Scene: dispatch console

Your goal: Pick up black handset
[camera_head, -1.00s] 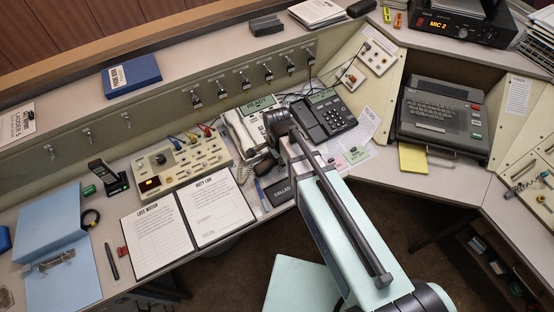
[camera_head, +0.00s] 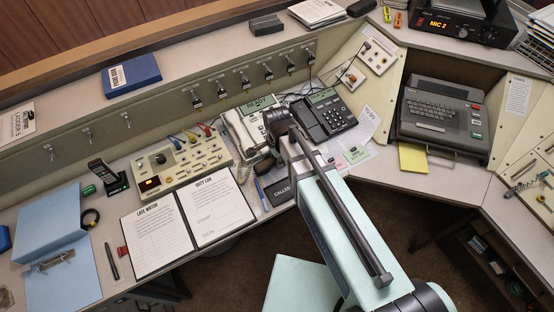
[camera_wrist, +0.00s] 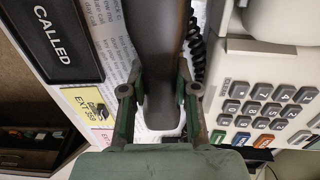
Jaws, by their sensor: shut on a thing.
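In the wrist view, the black handset (camera_wrist: 157,40) is a long dark bar running up from between my fingers. My gripper (camera_wrist: 159,90) is shut on it, with one finger along each side. A printed paper shows behind the handset, and I cannot tell how far above it the handset is. In the head view, my own wrist and arm largely hide the gripper and the handset. The black desk phone (camera_head: 330,113) stands beside my wrist.
The white phone (camera_head: 247,130) stands close to my gripper; its keypad (camera_wrist: 262,105) shows right in the wrist view. A black coiled cord (camera_wrist: 197,45) hangs near the handset. The CALLED sign (camera_wrist: 50,38), an open log folder (camera_head: 215,208) and a beige switch panel (camera_head: 180,163) lie nearby.

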